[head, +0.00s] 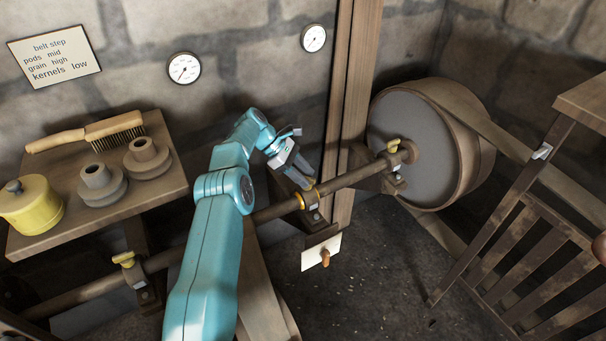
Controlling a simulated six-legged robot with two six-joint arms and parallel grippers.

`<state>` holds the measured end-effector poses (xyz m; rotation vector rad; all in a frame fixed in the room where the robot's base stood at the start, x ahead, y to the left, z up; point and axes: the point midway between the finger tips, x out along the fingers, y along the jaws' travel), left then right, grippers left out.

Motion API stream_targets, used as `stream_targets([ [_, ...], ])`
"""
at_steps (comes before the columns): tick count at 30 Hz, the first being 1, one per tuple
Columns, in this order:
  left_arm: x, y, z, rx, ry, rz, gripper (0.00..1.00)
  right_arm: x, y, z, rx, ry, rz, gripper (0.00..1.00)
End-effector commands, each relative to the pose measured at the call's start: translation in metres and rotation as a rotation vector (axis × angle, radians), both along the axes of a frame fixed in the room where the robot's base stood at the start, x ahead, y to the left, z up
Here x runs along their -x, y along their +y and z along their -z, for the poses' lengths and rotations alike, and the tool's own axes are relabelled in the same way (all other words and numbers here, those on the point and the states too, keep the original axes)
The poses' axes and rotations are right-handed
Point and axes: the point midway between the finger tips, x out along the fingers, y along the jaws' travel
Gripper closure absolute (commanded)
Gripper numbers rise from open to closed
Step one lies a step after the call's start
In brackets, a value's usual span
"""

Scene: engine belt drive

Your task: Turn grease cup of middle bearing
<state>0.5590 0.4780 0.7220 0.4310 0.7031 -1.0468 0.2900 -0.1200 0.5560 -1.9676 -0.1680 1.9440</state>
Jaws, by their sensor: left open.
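A long brown shaft runs through several bearings. The middle bearing (313,217) sits on the shaft with a yellow grease cup (308,198) on it. My left gripper (306,184) is at the yellow cup with its fingers open, pointing down to the right. Whether the fingers touch the cup cannot be told. The fingers hide part of the cup. Another bearing with a yellow grease cup (124,259) is at the left, and one more yellow cup (393,146) is near the big pulley. My right gripper is not in view.
A large belt pulley (411,150) stands at the right with a wooden slatted frame (530,255) beside it. A wooden shelf (165,190) at the left holds a brush, a yellow pot and stepped pulleys. A wooden post (357,85) rises behind the shaft. A white plate (312,253) hangs below the middle bearing.

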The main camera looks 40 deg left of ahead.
Motion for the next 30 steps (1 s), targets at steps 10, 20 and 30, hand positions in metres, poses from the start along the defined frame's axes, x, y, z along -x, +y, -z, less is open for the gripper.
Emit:
stream_targets([
  [10, -0.001, 0.0, -0.077, -0.004, -0.005, 0.001, 0.57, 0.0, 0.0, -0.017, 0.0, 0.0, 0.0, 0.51],
  [20, 0.0, 0.0, -0.163, 0.0, 0.001, 0.001, 0.57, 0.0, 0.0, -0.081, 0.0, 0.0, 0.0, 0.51],
  [30, 0.0, 0.0, -0.197, 0.001, 0.002, 0.001, 0.57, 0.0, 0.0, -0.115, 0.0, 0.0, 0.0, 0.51],
])
